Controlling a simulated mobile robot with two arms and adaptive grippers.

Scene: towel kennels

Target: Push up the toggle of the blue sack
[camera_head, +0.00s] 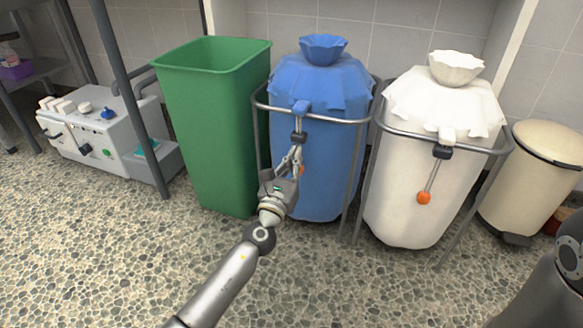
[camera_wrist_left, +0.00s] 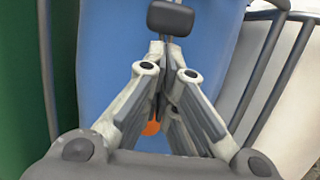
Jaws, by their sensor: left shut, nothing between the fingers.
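The blue sack (camera_head: 330,130) hangs in a grey metal frame, its gathered neck standing up on top. Its dark toggle (camera_head: 299,137) sits on a cord below the blue tab at the front; it also shows at the top of the left wrist view (camera_wrist_left: 170,18). My left gripper (camera_head: 297,153) is shut and empty, with its fingertips just below the toggle. Whether they touch it I cannot tell. An orange ball (camera_wrist_left: 151,128) on the cord is partly hidden behind the fingers. My right gripper is not in view.
A green bin (camera_head: 213,130) stands close on the left. A white sack (camera_head: 420,190) with its own dark toggle (camera_head: 442,152) and orange ball hangs on the right, beside a cream pedal bin (camera_head: 535,180). The pebbled floor in front is clear.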

